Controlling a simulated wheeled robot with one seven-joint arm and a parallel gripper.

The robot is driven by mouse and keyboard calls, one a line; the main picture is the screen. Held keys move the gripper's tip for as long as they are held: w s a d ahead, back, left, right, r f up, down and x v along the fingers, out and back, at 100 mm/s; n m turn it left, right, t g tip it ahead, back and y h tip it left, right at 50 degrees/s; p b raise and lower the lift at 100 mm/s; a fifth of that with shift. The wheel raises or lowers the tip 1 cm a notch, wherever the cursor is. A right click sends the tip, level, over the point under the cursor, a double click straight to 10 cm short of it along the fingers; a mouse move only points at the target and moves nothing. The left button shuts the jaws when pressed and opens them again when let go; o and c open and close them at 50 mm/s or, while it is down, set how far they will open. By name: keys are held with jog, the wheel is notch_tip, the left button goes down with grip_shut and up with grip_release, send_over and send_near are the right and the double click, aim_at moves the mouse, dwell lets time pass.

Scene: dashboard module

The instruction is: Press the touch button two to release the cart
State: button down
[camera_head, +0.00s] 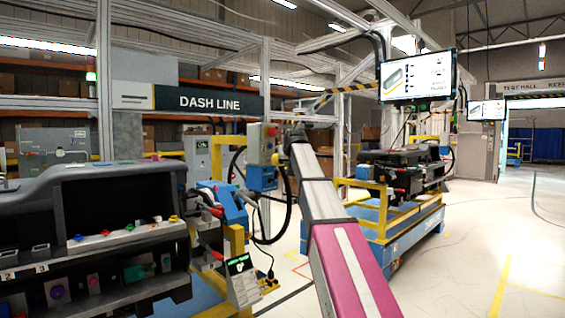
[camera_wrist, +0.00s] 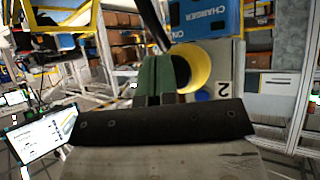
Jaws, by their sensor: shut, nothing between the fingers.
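In the wrist view, a grey box (camera_wrist: 234,62) carries a black "2" label (camera_wrist: 224,91), a round yellow guard (camera_wrist: 204,62) and a blue round spot (camera_wrist: 202,95). My gripper (camera_wrist: 165,62) is shut and empty, its greenish fingers overlapping the left part of the yellow guard. I cannot tell whether the fingertips touch anything, and they hide part of the guard's inside. In the head view, my gripper end (camera_head: 292,134) is beside a grey control box (camera_head: 256,143) with a red button (camera_head: 272,131). The fingertips are too small to make out there.
A blue charger box (camera_wrist: 203,18) adjoins the grey box. A blue cart (camera_head: 412,238) bearing a dark dashboard (camera_head: 402,165) stands right of my arm. Another dashboard (camera_head: 100,215) is at left. A screen (camera_head: 417,76) hangs above. The floor at right is clear.

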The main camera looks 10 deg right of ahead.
jog(key=shift+w+a, duration=0.25)
jog(key=shift+w, duration=0.15)
dwell(0.6)
jog(key=shift+s, duration=0.1)
jog(key=shift+s+d, duration=0.45)
jog(key=shift+s, duration=0.2)
dwell(0.3)
jog(key=s+d, duration=0.1)
jog(key=s, duration=0.1)
jog(key=s+d, duration=0.2)
dwell(0.5)
dwell(0.4)
